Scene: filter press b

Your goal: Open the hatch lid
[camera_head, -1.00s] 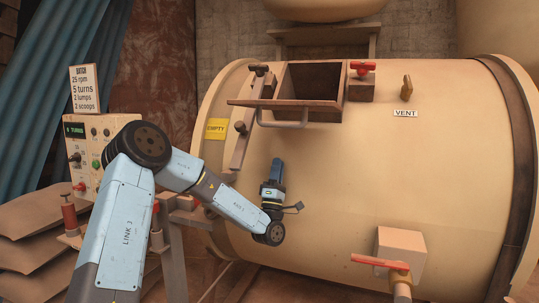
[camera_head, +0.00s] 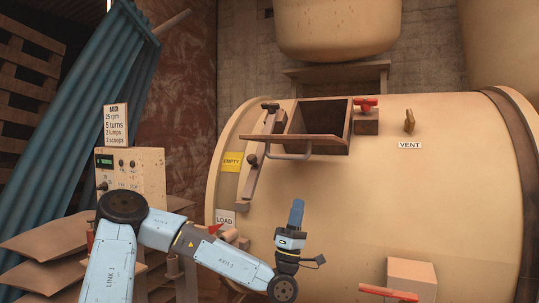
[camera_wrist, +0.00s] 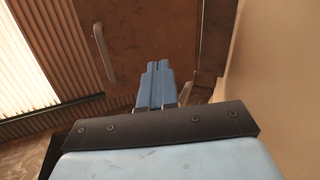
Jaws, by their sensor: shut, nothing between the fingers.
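The hatch lid (camera_head: 285,140) is a brown plate jutting out toward me from the front edge of the hatch opening (camera_head: 322,115) on top of the cream drum (camera_head: 400,200). The opening shows dark inside. A grey bar handle (camera_head: 290,155) hangs under the lid. In the wrist view the lid's outer face (camera_wrist: 150,35) is overhead, with the handle (camera_wrist: 103,55) to the left of the fingers. My gripper (camera_head: 297,203) is shut and empty, pointing up, below the handle and apart from it. Its fingers also show in the wrist view (camera_wrist: 157,68).
A latch bar (camera_head: 250,178) lies left of the hatch. A red-handled valve (camera_head: 366,105) stands right of it, with a vent peg (camera_head: 409,121) farther right. A red lever valve (camera_head: 390,292) is low right. A control box (camera_head: 130,170) and sacks (camera_head: 55,245) are at left.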

